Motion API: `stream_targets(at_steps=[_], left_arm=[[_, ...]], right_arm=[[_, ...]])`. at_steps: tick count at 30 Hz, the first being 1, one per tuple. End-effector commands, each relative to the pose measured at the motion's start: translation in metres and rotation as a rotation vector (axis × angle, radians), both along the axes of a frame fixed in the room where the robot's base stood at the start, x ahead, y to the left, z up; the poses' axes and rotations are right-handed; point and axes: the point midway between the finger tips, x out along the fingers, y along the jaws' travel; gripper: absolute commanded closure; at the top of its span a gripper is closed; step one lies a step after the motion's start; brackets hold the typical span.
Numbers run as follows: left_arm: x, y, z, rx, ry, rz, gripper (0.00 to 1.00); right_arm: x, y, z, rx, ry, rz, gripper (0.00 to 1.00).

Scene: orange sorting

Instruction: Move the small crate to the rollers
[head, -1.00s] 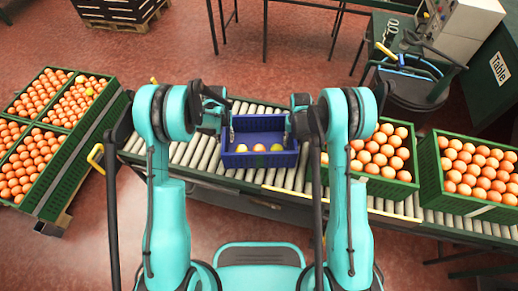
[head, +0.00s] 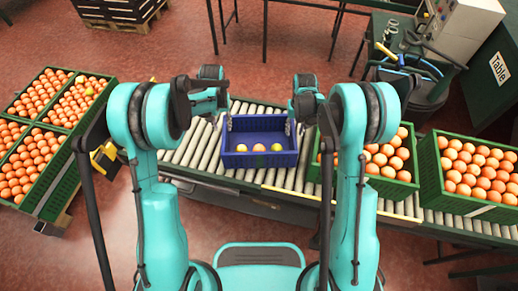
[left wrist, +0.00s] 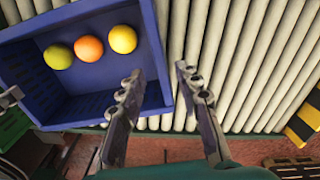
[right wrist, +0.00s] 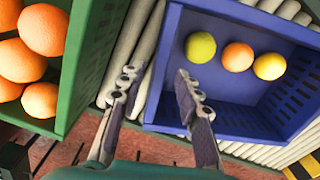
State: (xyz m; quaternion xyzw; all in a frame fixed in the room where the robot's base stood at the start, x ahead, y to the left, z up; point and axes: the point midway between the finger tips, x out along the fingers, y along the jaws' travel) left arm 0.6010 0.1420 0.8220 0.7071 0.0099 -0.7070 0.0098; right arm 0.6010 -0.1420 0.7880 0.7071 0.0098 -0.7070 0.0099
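The small blue crate (head: 260,160) sits on the rollers (head: 200,150) of the conveyor. It holds a yellow fruit (head: 241,148), an orange one (head: 259,148) and a yellow-green one (head: 276,147). My left gripper (left wrist: 158,78) is open, with one finger inside the crate and one outside, across its left wall. My right gripper (right wrist: 155,78) is open across the right wall in the same way. Neither gripper visibly clamps a wall. In the head view, the fingertips are small and partly hidden by my wrists.
Green crates of oranges stand to the right, the nearer (head: 384,185) close to my right gripper and another (head: 470,205) beyond it. More green crates (head: 85,140) stand at the left. Bare rollers lie left of the blue crate. A grey bin (head: 415,95) stands behind the conveyor.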

Motion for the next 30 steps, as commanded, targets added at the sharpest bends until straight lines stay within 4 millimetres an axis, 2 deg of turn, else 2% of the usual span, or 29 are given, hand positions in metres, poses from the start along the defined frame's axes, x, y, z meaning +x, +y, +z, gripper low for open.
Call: stream_targets(at_steps=[3, 7, 26, 30], left_arm=[[0.000, 0.000, 0.000, 0.000, 0.000, 0.000, 0.66], [0.000, 0.000, 0.000, 0.000, 0.000, 0.000, 0.66], [0.000, 0.000, 0.000, 0.000, -0.001, 0.000, 0.66], [-0.006, 0.002, 0.019, -0.001, -0.023, -0.001, 0.66]], right_arm=[[0.000, 0.000, 0.020, 0.000, 0.000, 0.000, 0.66], [0.000, 0.000, 0.031, 0.000, 0.000, 0.000, 0.66], [0.000, 0.000, 0.035, 0.000, -0.001, 0.000, 0.66], [-0.007, -0.002, 0.054, 0.002, -0.024, -0.002, 0.66]])
